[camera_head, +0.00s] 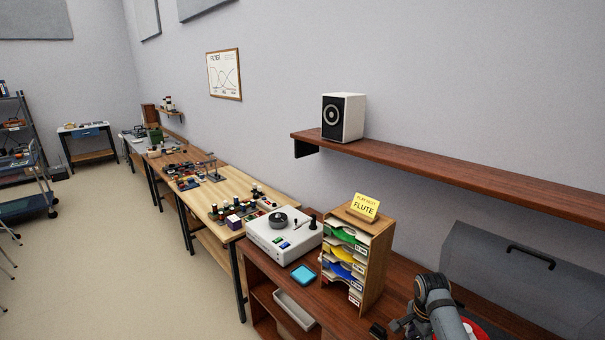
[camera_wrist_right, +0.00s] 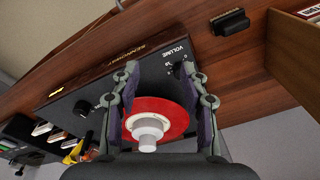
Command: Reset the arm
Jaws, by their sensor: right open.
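My right gripper (camera_wrist_right: 160,78) is open in the right wrist view, its fingers spread left and right above a dark panel (camera_wrist_right: 85,90) with VOLUME lettering. A red disc (camera_wrist_right: 172,112) with a white and grey cylinder (camera_wrist_right: 148,130) at its middle shows between and beyond the fingers. I see no contact between the fingers and the cylinder. In the head view my right arm (camera_head: 436,295) stands at the lower right, over the wooden bench. A bit of red (camera_head: 477,330) shows beside it. My left gripper is not in view.
A wooden sorter (camera_head: 373,262) with coloured folders and a yellow FLUTE card (camera_head: 366,205) stands left of my arm. A white record-player-like device (camera_head: 284,235) is beyond it. A grey lidded box (camera_head: 520,275) is at the right. A speaker (camera_head: 343,117) sits on the wall shelf (camera_head: 450,172).

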